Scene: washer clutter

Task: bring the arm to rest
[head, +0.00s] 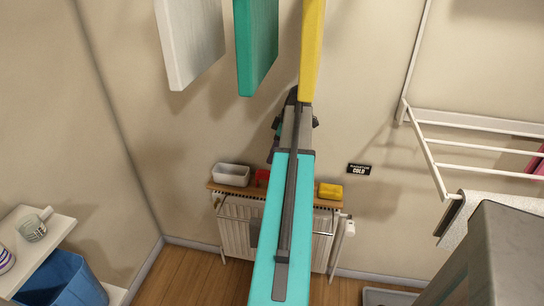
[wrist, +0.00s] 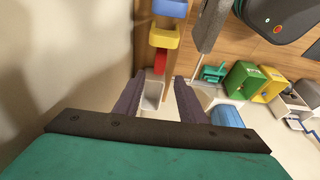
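My gripper (wrist: 157,84) shows in the wrist view with its two dark fingers apart and nothing held between them. The white tub (wrist: 153,95) shows in the gap between the fingers, seemingly beyond them. In the head view my teal arm reaches up the middle of the picture. The arm's dark far end is beside the lower end of a hanging yellow panel (head: 312,50); I cannot tell whether they touch. The fingers cannot be made out in the head view.
White (head: 190,40) and teal (head: 256,45) panels hang left of the yellow one. Below, a wooden shelf (head: 240,189) over a radiator (head: 236,228) holds the white tub and a yellow box (head: 330,191). A drying rack (head: 480,146) and grey appliance (head: 500,260) are right.

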